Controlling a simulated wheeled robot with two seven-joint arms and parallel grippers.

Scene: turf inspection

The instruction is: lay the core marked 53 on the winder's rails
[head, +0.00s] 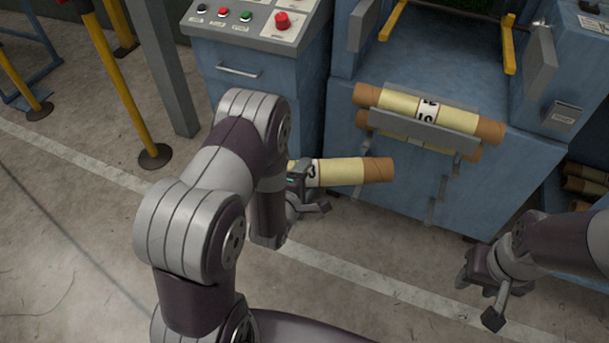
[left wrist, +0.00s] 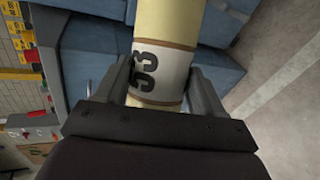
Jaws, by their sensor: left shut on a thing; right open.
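The core marked 53 (head: 350,172) is a pale yellow roll with brown ends and a white label band. My left gripper (head: 306,192) is shut around it at the label and holds it roughly level in front of the blue machine. The left wrist view shows the number 53 on the core (left wrist: 160,72) between both fingers (left wrist: 161,88). The winder (head: 435,65) is the blue machine, with two yellow rails, left (head: 393,20) and right (head: 509,40), above and behind the core. My right gripper (head: 482,294) is open and empty, low at the right.
A grey holder (head: 425,125) on the winder's front carries two other cores (head: 398,102), one above the other; the upper label is partly hidden. A control panel (head: 255,18) stands left of the winder. More cores (head: 585,185) lie on a shelf at right. Yellow posts (head: 125,80) stand at left.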

